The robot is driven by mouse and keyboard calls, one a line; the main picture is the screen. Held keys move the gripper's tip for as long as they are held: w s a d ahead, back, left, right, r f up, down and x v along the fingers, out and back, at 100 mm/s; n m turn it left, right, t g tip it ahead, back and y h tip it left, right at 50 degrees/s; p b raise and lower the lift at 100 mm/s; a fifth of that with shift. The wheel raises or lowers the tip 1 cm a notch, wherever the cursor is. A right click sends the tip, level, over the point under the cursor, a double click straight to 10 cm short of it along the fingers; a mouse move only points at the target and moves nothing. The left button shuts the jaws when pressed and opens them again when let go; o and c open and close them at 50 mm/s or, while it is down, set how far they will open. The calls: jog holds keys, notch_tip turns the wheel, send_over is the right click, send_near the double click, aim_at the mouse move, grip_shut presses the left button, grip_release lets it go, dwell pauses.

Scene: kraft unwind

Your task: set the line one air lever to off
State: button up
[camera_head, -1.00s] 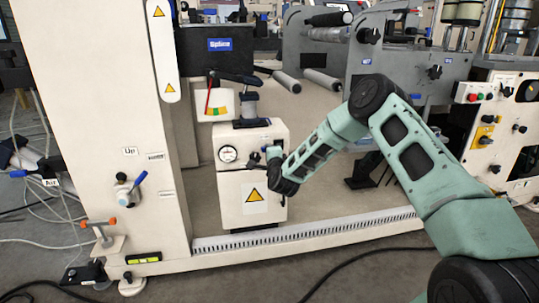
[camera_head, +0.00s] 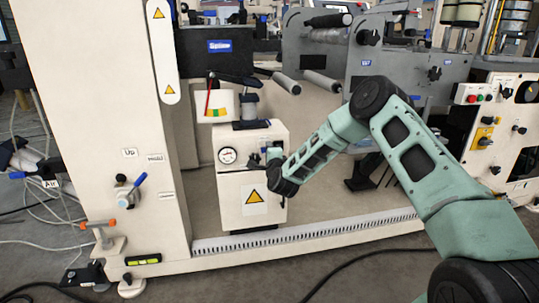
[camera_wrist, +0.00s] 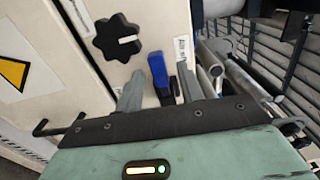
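In the wrist view a blue lever (camera_wrist: 160,76) stands between the two fingers of my gripper (camera_wrist: 158,88). The fingers are apart, with a visible gap between the left finger and the lever. I cannot tell whether the right finger touches it. In the head view my gripper (camera_head: 262,160) is at the right front of a cream box (camera_head: 232,190) with a round gauge (camera_head: 228,155); my arm hides much of the lever there.
A black knob (camera_wrist: 117,38) is left of the lever in the wrist view. Another blue-handled lever (camera_head: 139,181) is on the cream column at the left. A slotted white rail (camera_head: 300,233) runs along the floor below the box. Cables lie on the floor.

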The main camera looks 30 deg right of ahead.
jog(key=p+v, duration=0.3)
jog(key=v, duration=1.4)
jog(key=shift+s, duration=0.2)
jog(key=shift+a+r, duration=0.1)
jog(key=shift+a, duration=0.05)
